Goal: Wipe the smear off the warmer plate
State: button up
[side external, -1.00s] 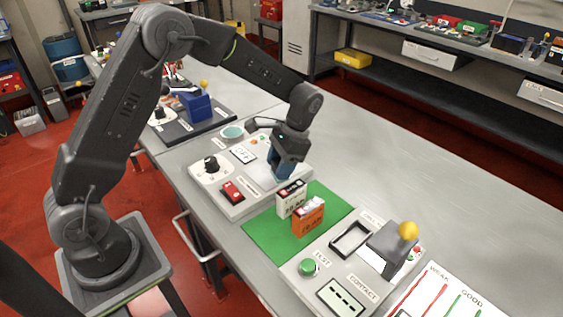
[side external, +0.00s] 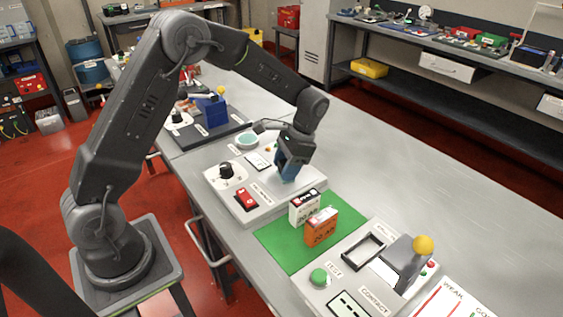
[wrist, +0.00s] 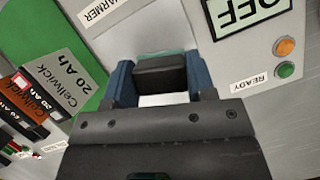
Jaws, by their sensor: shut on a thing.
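The warmer plate (side external: 274,181) is a pale grey surface on the grey console, under my gripper. My gripper (side external: 289,174) points down over it, its blue fingers at or very near the surface. In the wrist view my gripper (wrist: 162,85) is shut on a dark block (wrist: 160,72) with a teal-green edge showing at its far side. A white patch shows between the fingers below the block. I cannot make out a smear; the block and fingers hide part of the plate.
The console carries a black dial (side external: 226,170), a red switch (side external: 246,200) and a teal disc (side external: 247,140). A display reading OFF (wrist: 250,15) is near the fingers. White (side external: 305,208) and orange (side external: 321,228) battery boxes stand close by on a green mat (side external: 280,240).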

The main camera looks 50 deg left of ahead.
jog(key=shift+d, duration=1.95)
jog(key=shift+d+r, duration=0.15)
notch_tip(320, 180, up, 8)
